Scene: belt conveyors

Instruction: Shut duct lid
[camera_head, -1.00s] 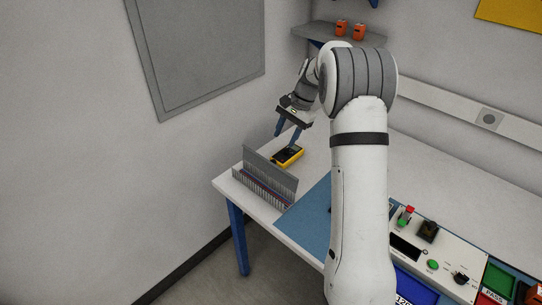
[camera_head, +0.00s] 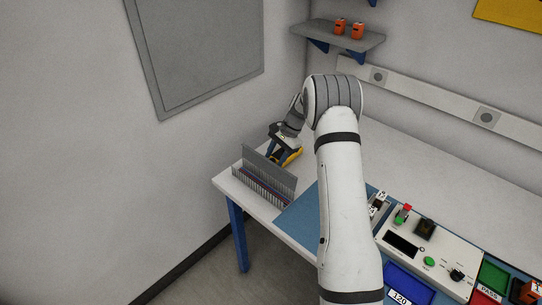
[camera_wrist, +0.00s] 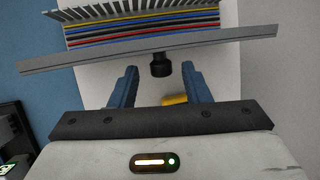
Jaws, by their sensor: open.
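The wiring duct (camera_head: 262,188) stands at the left end of the workbench, a grey slotted trough with coloured wires inside. Its grey lid (camera_head: 270,165) stands raised along the back edge, so the duct is open. In the wrist view the lid (camera_wrist: 150,50) is seen nearly edge-on, with the slotted duct (camera_wrist: 150,14) and its red, blue and yellow wires beyond it. My gripper (camera_head: 281,160) is low behind the lid, its blue fingers apart and empty. In the wrist view the open gripper (camera_wrist: 158,78) points toward the lid, with a visible gap.
A yellow and black meter (camera_head: 292,157) lies beside my gripper, partly hidden by it. It shows as a yellow edge (camera_wrist: 175,100) in the wrist view. A blue mat (camera_head: 301,208) lies right of the duct, and a control panel (camera_head: 430,250) stands farther right.

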